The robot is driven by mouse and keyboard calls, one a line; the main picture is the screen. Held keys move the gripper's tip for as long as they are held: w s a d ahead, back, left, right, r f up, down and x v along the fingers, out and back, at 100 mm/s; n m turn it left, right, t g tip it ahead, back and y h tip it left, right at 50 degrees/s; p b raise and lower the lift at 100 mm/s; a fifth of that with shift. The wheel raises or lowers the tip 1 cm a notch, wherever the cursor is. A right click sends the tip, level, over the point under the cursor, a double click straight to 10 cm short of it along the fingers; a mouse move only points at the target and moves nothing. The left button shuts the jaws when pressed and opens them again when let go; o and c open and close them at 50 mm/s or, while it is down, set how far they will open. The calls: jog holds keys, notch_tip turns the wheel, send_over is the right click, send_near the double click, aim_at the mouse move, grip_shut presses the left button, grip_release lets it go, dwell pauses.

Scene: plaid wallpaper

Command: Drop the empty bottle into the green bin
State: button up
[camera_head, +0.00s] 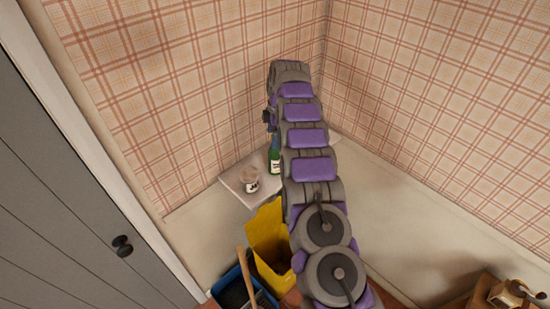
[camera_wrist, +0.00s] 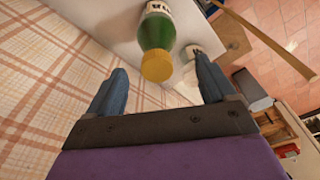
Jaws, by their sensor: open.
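A green bottle (camera_head: 274,158) with a white label stands on a pale shelf (camera_head: 236,184) against the wall, partly hidden by my arm in the head view. In the wrist view the bottle (camera_wrist: 157,32) shows its yellow cap towards me. My gripper (camera_wrist: 161,64) is open, its two blue-grey fingers spread on either side of the cap end. I cannot see contact between fingers and bottle. In the head view my gripper is mostly hidden by the arm. No green bin can be made out in either view.
A small labelled jar (camera_head: 249,180) stands left of the bottle on the shelf. Below are a yellow bin (camera_head: 267,236) and a blue container (camera_head: 231,290) with a wooden stick (camera_head: 245,277). A grey door (camera_head: 75,190) is at left, wooden furniture (camera_head: 490,294) at lower right.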

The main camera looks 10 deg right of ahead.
aim_at(275, 155)
jog(key=shift+w+d+f+p, duration=0.15)
jog(key=shift+f+p, duration=0.4)
jog(key=shift+f, duration=2.2)
jog(key=shift+c, duration=0.4)
grip_shut()
